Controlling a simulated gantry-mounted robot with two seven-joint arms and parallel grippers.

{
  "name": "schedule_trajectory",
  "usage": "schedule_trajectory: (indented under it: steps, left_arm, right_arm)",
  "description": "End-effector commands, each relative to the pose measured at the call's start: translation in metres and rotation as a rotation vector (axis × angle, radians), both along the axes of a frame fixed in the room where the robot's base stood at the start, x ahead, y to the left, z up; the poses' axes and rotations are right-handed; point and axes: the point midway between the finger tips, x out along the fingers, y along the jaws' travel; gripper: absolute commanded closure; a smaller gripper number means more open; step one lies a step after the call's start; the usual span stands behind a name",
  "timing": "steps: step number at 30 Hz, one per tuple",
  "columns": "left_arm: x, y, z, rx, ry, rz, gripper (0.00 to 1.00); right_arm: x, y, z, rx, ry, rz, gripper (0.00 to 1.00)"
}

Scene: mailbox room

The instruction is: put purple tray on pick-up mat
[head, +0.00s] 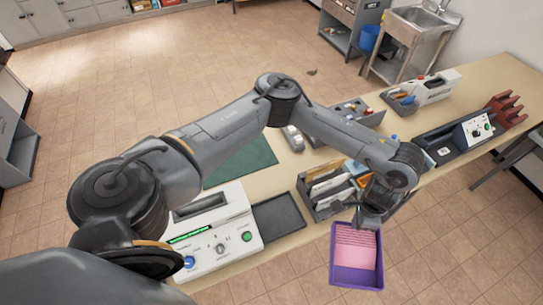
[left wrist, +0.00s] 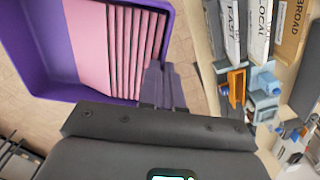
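The purple tray (head: 357,281) holds a stack of pink papers or folders and hangs beyond the table's near edge, over the floor. It also shows at the upper left of the left wrist view (left wrist: 38,62). My left gripper (head: 366,221) is at the tray's table-side wall; in the left wrist view its fingers (left wrist: 164,86) are close together on that wall's rim. A flat green mat (head: 243,164), the only mat I see, lies on the table, partly hidden behind my left arm. My right gripper is not in view.
A file sorter (head: 325,190) stands on the table between tray and mat. A dark shallow tray (head: 279,217) and a white machine with buttons (head: 212,238) are to its left. A dark bin with a control box (head: 453,141) is at right.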

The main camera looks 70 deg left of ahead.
Motion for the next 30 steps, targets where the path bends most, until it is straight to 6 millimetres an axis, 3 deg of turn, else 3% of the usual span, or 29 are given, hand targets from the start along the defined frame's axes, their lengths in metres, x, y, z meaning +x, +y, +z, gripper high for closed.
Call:
schedule_trajectory:
  steps: [13,23,30]
  left_arm:
    - [-0.020,-0.008,-0.005,-0.001,-0.003,0.454,1.00]
    - [-0.019,-0.008,-0.004,-0.002,-0.002,0.080,1.00]
    - [-0.010,-0.009,0.003,-0.002,-0.002,-0.326,1.00]
  right_arm:
    - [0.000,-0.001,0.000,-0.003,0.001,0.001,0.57]
    - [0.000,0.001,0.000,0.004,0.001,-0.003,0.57]
    - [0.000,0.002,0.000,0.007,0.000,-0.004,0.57]
